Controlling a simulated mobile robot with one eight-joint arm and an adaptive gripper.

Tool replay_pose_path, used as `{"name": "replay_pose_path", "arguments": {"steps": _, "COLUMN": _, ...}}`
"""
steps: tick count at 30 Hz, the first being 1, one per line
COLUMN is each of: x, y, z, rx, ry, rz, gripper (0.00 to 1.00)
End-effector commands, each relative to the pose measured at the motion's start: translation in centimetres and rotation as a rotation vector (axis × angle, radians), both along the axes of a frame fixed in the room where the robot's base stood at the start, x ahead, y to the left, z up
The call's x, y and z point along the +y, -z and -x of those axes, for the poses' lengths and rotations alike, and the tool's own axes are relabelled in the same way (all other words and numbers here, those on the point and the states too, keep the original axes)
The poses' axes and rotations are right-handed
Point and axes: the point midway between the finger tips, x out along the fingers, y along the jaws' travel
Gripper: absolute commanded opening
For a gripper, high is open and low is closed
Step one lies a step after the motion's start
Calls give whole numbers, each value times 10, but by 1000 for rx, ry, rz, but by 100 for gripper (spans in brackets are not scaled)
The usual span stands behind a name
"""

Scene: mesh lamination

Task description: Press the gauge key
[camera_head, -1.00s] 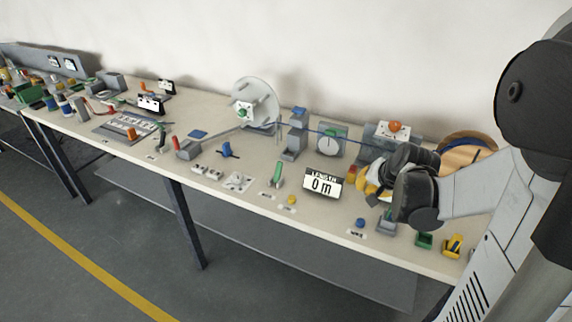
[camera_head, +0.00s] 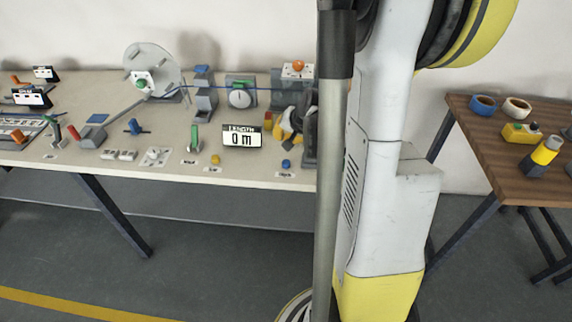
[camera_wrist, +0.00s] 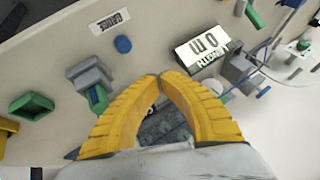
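The gauge key is a small round blue button (camera_head: 286,163) near the table's front edge, right of and in front of the length display (camera_head: 242,137), which reads 0 m. In the wrist view the blue button (camera_wrist: 122,44) lies beside a white label reading GAUGE (camera_wrist: 110,21). My gripper (camera_wrist: 160,76) has yellow fingers whose tips meet, with nothing between them. It is above the table, apart from the button, which is up and to the left of the tips in the wrist view.
A grey block with a green part (camera_wrist: 90,84) and a green tray (camera_wrist: 32,106) lie near the button. A yellow button (camera_head: 215,160) and a green lever (camera_head: 194,138) stand left of it. A wooden table (camera_head: 500,165) stands at the right.

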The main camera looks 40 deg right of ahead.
Motion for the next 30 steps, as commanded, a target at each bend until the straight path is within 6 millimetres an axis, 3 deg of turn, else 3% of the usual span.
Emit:
{"name": "replay_pose_path", "arguments": {"steps": 13, "x": 0, "y": 65, "z": 0, "rx": 0, "ry": 0, "rz": 0, "gripper": 0}}
{"name": "replay_pose_path", "arguments": {"steps": 30, "x": 0, "y": 69, "z": 0, "rx": 0, "ry": 0, "rz": 0, "gripper": 0}}
